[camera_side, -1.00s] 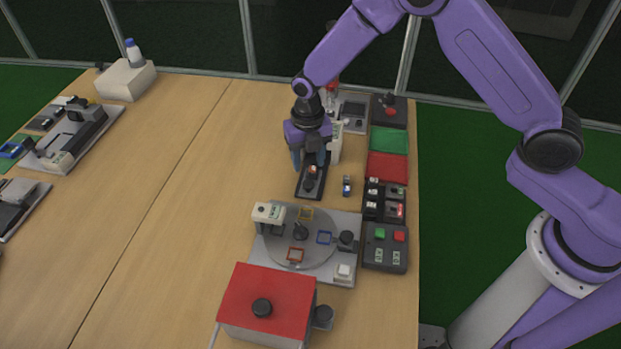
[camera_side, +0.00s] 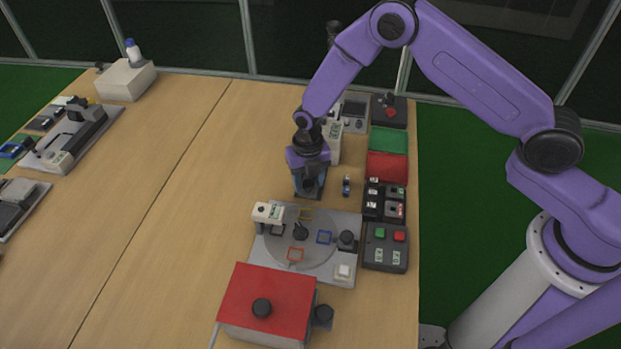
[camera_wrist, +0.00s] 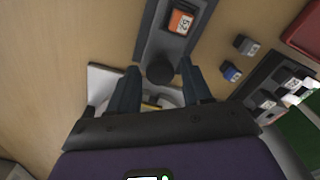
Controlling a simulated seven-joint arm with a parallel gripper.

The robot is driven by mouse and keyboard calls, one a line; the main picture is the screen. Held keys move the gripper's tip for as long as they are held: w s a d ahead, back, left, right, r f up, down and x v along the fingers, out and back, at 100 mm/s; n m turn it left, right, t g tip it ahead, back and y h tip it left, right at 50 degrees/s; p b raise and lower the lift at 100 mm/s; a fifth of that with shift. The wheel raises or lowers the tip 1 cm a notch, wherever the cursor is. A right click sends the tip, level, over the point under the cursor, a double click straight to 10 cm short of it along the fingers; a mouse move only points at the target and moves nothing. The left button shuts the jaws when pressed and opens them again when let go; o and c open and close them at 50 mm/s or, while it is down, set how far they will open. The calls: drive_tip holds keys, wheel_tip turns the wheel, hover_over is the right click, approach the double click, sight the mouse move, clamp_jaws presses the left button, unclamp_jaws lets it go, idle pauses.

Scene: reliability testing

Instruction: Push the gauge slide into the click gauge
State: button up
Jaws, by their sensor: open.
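The click gauge (camera_wrist: 165,41) is a long dark grey bar lying on the table; in the wrist view it runs from the top edge down to my gripper. A block with an orange numbered label (camera_wrist: 181,20) sits on it. A round dark knob (camera_wrist: 160,73), which looks like the gauge slide's handle, is at the end nearer my gripper. My gripper (camera_wrist: 158,67) is open, one finger on each side of the knob with visible gaps. In the side view, my gripper (camera_side: 309,188) hides most of the gauge; only its near edge (camera_side: 310,196) shows.
A turntable fixture (camera_side: 270,255) with coloured square frames stands just in front of the gauge. A small blue-and-grey block (camera_side: 346,186) lies to its right, beside dark switch boxes (camera_side: 384,202). A red-topped box (camera_side: 268,290) is nearer. The table's middle left is clear.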

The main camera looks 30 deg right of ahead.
sight(309, 184)
drive_tip(key=shift+r, duration=0.1)
drive_tip(key=shift+r, duration=2.2)
drive_tip(key=shift+s+r, duration=0.2)
drive_tip(key=shift+r, duration=0.2)
drive_tip(key=s+d+r+m, duration=0.4)
drive_tip(key=s+r+m, duration=0.3)
drive_tip(key=s+r, duration=0.3)
drive_tip(key=s+d+r+m, duration=0.4)
drive_tip(key=s+r+m, duration=0.4)
drive_tip(key=s, duration=0.5)
drive_tip(key=s+d+r+m, duration=0.2)
drive_tip(key=s+d+m, duration=0.3)
drive_tip(key=s+d, duration=0.2)
drive_tip(key=s, duration=0.2)
drive_tip(key=shift+s+r, duration=0.35)
drive_tip(key=shift+s, duration=0.05)
